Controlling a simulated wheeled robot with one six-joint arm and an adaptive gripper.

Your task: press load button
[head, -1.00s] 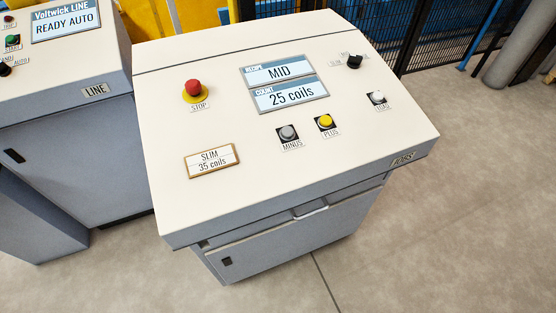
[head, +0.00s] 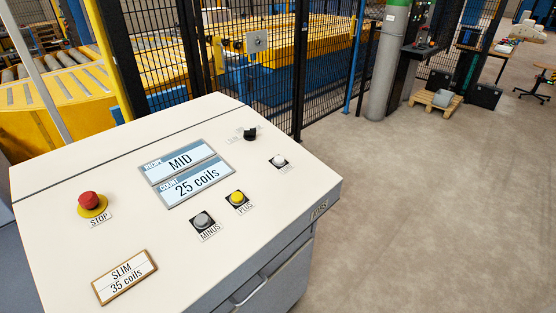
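A cream sloping control panel (head: 140,235) fills the lower left of the head view. The recipe display (head: 180,161) reads MID, and the count display (head: 197,182) reads 25 coils. No button is clearly labelled load in this view. My gripper is not in view.
A red STOP button (head: 89,200), a black selector knob (head: 250,134) and a SLIM 35 coils plate (head: 125,277) are on the panel. Black mesh fencing (head: 310,70) stands behind. A grey column (head: 388,75) and a pallet (head: 433,105) are farther right. Open floor (head: 430,220) lies right.

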